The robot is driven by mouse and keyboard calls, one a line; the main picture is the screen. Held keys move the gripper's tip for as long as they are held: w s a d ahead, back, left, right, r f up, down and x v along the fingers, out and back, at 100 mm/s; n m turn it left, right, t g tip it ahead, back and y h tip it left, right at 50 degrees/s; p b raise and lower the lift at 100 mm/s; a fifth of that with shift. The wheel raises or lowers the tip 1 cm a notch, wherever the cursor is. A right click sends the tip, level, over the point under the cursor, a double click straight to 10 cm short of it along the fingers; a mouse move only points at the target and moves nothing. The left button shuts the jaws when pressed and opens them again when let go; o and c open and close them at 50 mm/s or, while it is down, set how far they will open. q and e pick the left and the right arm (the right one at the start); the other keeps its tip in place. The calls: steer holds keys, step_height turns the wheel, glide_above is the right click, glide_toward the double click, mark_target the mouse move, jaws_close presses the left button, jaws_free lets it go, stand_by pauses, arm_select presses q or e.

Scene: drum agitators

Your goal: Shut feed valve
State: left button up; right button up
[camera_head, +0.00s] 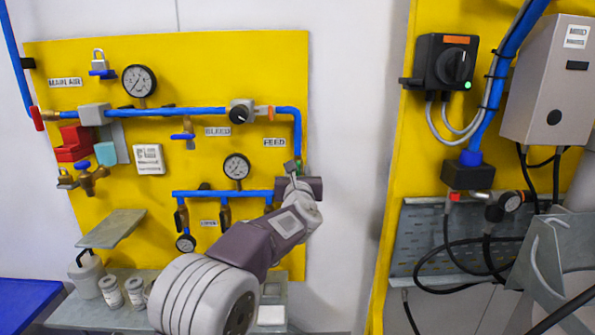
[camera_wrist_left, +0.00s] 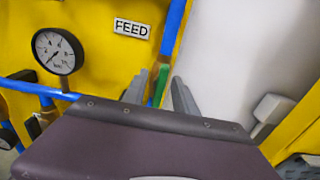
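The FEED label (camera_head: 274,142) is on the yellow panel, and it also shows in the wrist view (camera_wrist_left: 132,28). A blue pipe (camera_head: 297,130) runs down beside it to the feed valve, whose green part (camera_wrist_left: 160,84) shows in the wrist view. My left gripper (camera_head: 295,172) is at the valve, hiding much of it in the head view. In the wrist view my left gripper's two fingers (camera_wrist_left: 159,92) stand apart, one on each side of the green part. Contact with it cannot be told. My right gripper is not in view.
A round gauge (camera_head: 236,167) sits left of my gripper, with a blue lower pipe (camera_head: 222,193) below it. A second panel with a black rotary switch (camera_head: 449,63) and a grey box (camera_head: 548,80) stands at right. The white wall (camera_head: 350,150) between the panels is clear.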

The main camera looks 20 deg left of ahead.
arm_select(q)
steer(key=shift+d, duration=0.15)
steer(key=shift+c, duration=0.3)
jaws_close()
steer(key=shift+m, duration=0.4)
steer(key=m, duration=0.3)
steer(key=shift+d, duration=0.15)
steer(key=m, duration=0.6)
steer(key=m+p, duration=0.1)
steer(key=m, duration=0.2)
steer(key=shift+w+d+f, duration=0.1)
steer(key=shift+d+f, duration=0.1)
steer(key=shift+d, duration=0.1)
steer(key=m, duration=0.3)
steer(key=m+p, duration=0.1)
steer(key=m, duration=0.1)
steer(key=shift+f, duration=0.25)
